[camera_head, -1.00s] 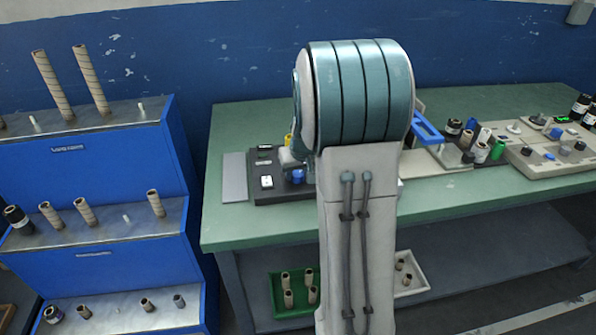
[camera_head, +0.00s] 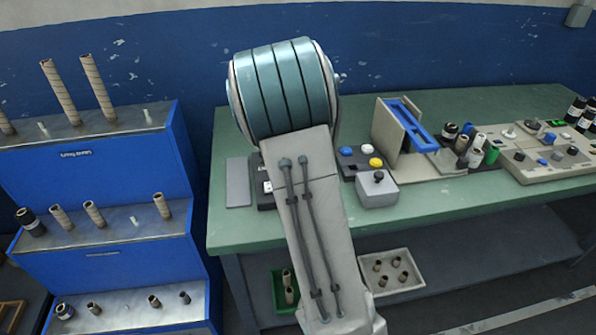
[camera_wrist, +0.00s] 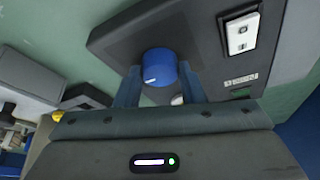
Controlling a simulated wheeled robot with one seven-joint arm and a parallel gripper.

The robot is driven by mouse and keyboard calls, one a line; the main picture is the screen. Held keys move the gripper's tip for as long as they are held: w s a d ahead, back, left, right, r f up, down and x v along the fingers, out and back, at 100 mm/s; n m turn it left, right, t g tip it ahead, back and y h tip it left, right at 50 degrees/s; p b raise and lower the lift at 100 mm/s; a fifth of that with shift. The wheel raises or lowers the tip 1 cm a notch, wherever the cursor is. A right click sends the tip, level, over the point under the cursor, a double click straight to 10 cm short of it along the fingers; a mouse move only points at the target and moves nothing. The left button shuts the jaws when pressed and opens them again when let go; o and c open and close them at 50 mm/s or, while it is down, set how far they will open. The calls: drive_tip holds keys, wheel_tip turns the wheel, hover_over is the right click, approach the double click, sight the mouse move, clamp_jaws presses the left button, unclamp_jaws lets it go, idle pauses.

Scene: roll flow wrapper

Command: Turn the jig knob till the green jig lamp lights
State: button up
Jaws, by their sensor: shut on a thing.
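The blue jig knob (camera_wrist: 160,66) stands on a dark panel (camera_wrist: 120,40) in the wrist view, with a short white mark on its side. My gripper (camera_wrist: 161,80) has one finger on each side of the knob and is shut on it. No lit green jig lamp can be made out on the visible part of the panel. In the head view my arm covers the knob, my gripper and most of the panel; only the panel's left edge (camera_head: 262,194) shows.
A white rocker switch (camera_wrist: 242,33) sits beside the knob. In the head view, a grey box with a black knob (camera_head: 378,176), blue, white and yellow buttons, and a blue-framed stand (camera_head: 408,120) are right of my arm. The green bench (camera_head: 470,205) is clear along its front.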

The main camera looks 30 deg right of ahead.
drive_tip(key=shift+a+m+g+p, duration=0.1)
drive_tip(key=shift+m+g+p, duration=0.2)
drive_tip(key=shift+m+p, duration=0.5)
drive_tip(key=o, duration=1)
drive_tip(key=v, duration=1.4)
drive_tip(key=shift+a+f+p, duration=0.15)
drive_tip(key=shift+a+p, duration=0.2)
drive_tip(key=shift+a, duration=0.05)
drive_tip(key=shift+w, duration=0.1)
